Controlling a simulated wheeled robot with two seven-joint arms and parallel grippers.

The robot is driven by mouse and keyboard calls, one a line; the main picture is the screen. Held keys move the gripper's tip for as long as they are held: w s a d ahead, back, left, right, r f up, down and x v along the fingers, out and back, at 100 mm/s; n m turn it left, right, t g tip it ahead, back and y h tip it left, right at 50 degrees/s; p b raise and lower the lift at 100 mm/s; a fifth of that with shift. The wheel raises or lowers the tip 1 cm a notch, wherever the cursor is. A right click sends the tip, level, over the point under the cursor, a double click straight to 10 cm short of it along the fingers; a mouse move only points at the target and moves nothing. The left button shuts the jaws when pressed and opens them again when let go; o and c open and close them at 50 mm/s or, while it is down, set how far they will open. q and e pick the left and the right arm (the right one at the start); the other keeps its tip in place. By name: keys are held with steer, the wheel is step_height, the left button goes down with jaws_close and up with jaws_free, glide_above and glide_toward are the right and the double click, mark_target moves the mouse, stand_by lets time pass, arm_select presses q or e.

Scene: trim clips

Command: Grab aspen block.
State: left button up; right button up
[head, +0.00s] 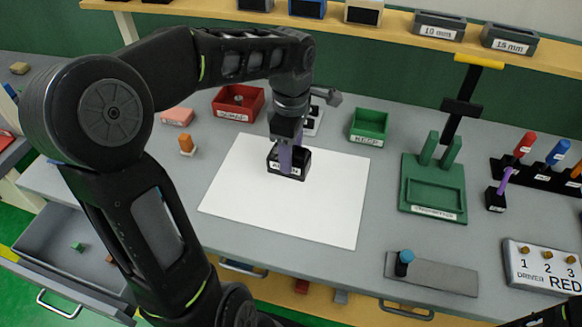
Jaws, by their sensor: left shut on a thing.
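The aspen block (297,172) is a small black block standing on the white sheet (325,205). Its white front label is partly covered, with only an "A" and an "N" end readable. My left gripper (286,165) comes down from above and is shut on the block. A purple-grey upright part shows at the grip, and I cannot tell whether it belongs to the block or the gripper. The block appears to rest on the sheet. My right gripper is not in view; only a dark part of me shows at the bottom right corner.
A red box (238,104) and a green "KEEP" box (369,128) stand behind the sheet. A green stand (433,185) and a black block with a purple handle (496,199) are to the right. An open drawer (70,250) is at left. The sheet's front is clear.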

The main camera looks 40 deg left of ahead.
arm_select(q)
steer(key=shift+r, duration=1.15)
